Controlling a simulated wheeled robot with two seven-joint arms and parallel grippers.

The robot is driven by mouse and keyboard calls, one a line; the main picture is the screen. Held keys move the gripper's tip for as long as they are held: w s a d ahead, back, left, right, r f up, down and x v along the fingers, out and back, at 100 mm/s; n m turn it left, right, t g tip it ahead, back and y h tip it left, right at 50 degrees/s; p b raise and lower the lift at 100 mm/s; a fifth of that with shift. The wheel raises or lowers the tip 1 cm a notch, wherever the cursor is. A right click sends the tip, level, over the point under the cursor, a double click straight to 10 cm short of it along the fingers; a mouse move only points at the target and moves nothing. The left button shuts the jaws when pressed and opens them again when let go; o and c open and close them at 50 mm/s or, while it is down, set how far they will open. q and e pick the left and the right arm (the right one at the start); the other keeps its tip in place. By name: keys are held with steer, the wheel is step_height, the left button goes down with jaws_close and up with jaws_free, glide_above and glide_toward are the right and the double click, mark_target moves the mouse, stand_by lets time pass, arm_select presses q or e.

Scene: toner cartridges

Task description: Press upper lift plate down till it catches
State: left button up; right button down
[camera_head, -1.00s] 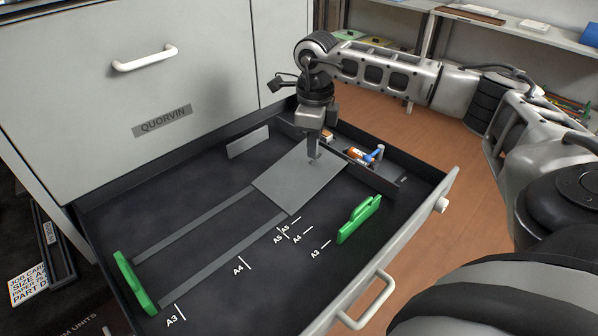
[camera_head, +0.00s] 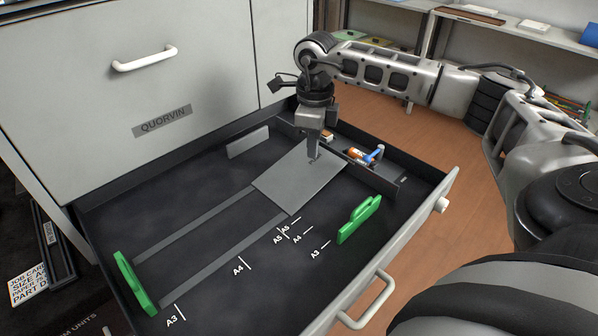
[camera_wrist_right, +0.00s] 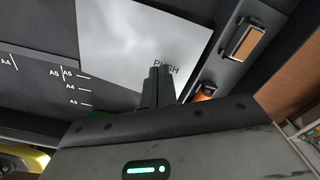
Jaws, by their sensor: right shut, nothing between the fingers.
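The lift plate (camera_head: 290,186) is a flat grey panel in the open drawer (camera_head: 225,225), at the right end of two grey strips. It also shows in the right wrist view (camera_wrist_right: 130,50), with the word PUSH near one corner. My right gripper (camera_head: 313,157) points down over the plate's back right part, shut and empty. In the right wrist view its fingertips (camera_wrist_right: 159,70) lie next to the PUSH marking. The tips seem to touch the plate or be very near it; I cannot tell which. The plate looks nearly flat. My left gripper is not in view.
Green guides stand at the drawer's left (camera_head: 134,283) and right (camera_head: 360,220). A side compartment behind the plate holds an orange and blue item (camera_head: 363,155). The grey cabinet (camera_head: 150,80) rises behind the drawer. The drawer's front wall has a handle (camera_head: 366,302).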

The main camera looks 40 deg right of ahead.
mark_target(312, 162)
steer(key=shift+f+b, duration=1.3)
steer(key=shift+f, duration=0.75)
steer(key=shift+r, duration=0.1)
